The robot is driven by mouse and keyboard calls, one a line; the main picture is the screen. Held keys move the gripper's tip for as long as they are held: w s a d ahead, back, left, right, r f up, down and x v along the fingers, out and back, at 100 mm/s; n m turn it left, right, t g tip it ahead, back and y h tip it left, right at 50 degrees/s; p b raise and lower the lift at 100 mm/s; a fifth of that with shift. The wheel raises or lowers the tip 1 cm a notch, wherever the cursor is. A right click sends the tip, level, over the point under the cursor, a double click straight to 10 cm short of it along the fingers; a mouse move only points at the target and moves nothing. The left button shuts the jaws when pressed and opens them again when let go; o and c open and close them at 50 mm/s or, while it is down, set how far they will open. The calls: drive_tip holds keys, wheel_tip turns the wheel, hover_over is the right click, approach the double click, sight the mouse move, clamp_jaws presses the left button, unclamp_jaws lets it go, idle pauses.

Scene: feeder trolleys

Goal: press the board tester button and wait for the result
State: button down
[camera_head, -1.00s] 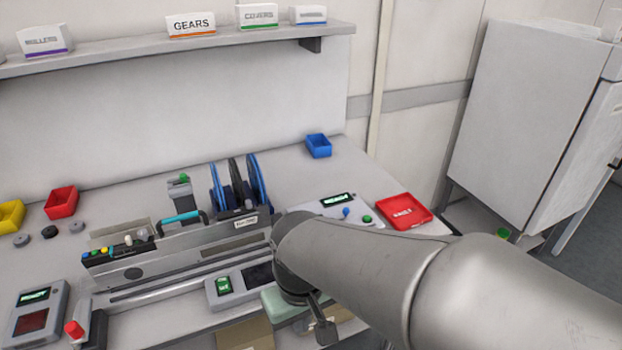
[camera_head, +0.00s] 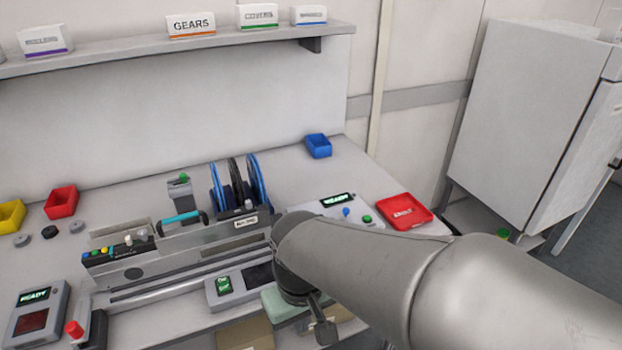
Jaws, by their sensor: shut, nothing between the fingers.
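A grey sloped unit (camera_head: 325,214) with a lit green display reading READY, a blue knob (camera_head: 346,212) and a green button (camera_head: 367,219) stands on the bench right of centre. A second grey unit (camera_head: 36,312) at the lower left also reads READY above a dark red window. A third, low unit (camera_head: 239,285) has a lit green square and a black panel. I cannot tell for certain which is the board tester. My gripper (camera_head: 325,332) is shut and empty, only partly visible below my wrist at the bench's front. My arm hides most of it and the bench behind.
A red labelled tray (camera_head: 404,211) lies right of the sloped unit. Reels (camera_head: 238,187) and a feeder with a blue handle (camera_head: 181,217) stand at centre. A red knob (camera_head: 74,330) rises at lower left. The bench behind the sloped unit is mostly clear.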

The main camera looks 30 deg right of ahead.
drive_tip(key=shift+w+r, duration=0.1)
drive_tip(key=w+d+r+m+t+y+p, duration=0.1)
drive_tip(key=w+d+r+m+y+p, duration=0.2)
drive_tip(key=w+m, duration=0.5)
drive_tip(key=m+t+h+p, duration=0.2)
drive_tip(key=m+t+p, duration=0.6)
drive_tip(key=m, duration=0.9)
hover_over(367, 218)
drive_tip(key=shift+s+d+r+b, duration=0.25)
drive_tip(key=shift+s+d+b, duration=0.05)
drive_tip(key=shift+s+d, duration=0.1)
wheel_tip(367, 218, down, 8)
drive_tip(key=b, duration=0.5)
drive_tip(key=shift+r+b, duration=0.1)
drive_tip(key=shift+b, duration=0.3)
drive_tip(key=shift+f+b, duration=0.5)
drive_tip(key=shift+b, duration=0.15)
